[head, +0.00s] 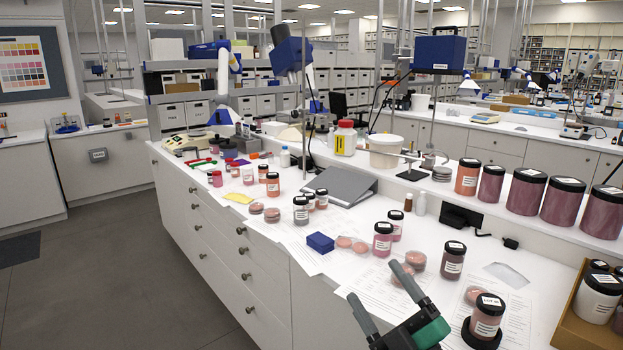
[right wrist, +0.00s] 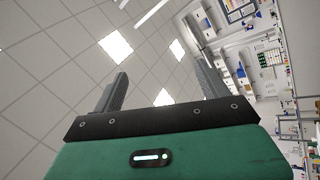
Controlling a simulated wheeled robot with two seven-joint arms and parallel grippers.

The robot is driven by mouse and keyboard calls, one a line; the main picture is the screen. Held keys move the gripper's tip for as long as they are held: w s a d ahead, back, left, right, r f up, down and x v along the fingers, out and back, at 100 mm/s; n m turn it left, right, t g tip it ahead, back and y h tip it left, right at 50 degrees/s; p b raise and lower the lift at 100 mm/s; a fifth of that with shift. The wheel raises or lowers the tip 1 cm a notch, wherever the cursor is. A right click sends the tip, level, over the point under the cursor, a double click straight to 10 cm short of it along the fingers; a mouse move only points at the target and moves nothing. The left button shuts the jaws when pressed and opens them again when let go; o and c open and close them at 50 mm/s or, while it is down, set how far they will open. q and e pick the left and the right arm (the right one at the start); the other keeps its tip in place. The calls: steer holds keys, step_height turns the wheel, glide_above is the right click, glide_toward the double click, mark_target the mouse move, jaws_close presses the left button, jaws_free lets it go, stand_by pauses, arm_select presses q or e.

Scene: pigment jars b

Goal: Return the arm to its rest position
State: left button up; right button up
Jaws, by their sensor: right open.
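My right gripper (head: 385,297) is at the bottom of the head view, in front of the near part of the bench. Its two grey fingers are spread apart with nothing between them. In the right wrist view the gripper (right wrist: 160,92) is also open and empty, pointing up at the ceiling lights. My left gripper is not in view. A jar with a black lid (head: 487,316) stands on a round black base to the right of my right gripper, apart from it.
The white bench (head: 300,240) holds several pigment jars, such as one dark pink jar (head: 453,260), plus pink discs (head: 415,260) and a blue block (head: 320,243). Large jars (head: 525,191) line the raised shelf. A cardboard box (head: 570,325) stands at right. Open floor (head: 120,270) lies left.

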steer(key=s+d+f+m+g+h, duration=0.2)
steer(key=d+f+m+h, duration=0.15)
steer(key=f, duration=0.45)
steer(key=s+d+f+m+g+h, duration=0.2)
steer(key=d+f+m+h, duration=0.1)
steer(key=f+m+h, duration=0.3)
steer(key=s+d+f+m+g+h, duration=0.2)
steer(key=d+f+m+g+h, duration=0.15)
steer(key=f, duration=0.55)
steer(key=s+d+f+m+g, duration=0.1)
steer(key=s+f+m+g, duration=0.1)
steer(key=s+f+g, duration=0.5)
steer(key=s+d+f+m+g, duration=0.1)
steer(key=s+f+m+g, duration=0.1)
steer(key=s+f, duration=0.65)
steer(key=s+f+g+p, duration=0.1)
steer(key=s+f+p, duration=0.25)
steer(key=f, duration=2.15)
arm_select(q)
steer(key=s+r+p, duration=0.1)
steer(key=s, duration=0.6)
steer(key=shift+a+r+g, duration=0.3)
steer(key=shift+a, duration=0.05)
arm_select(e)
steer(key=s+d+f+g, duration=0.1)
steer(key=s+d+f, duration=0.2)
steer(key=s+f, duration=1.5)
steer(key=shift+s+d+n, duration=0.15)
steer(key=shift+s+n, duration=0.25)
steer(key=shift+s, duration=0.5)
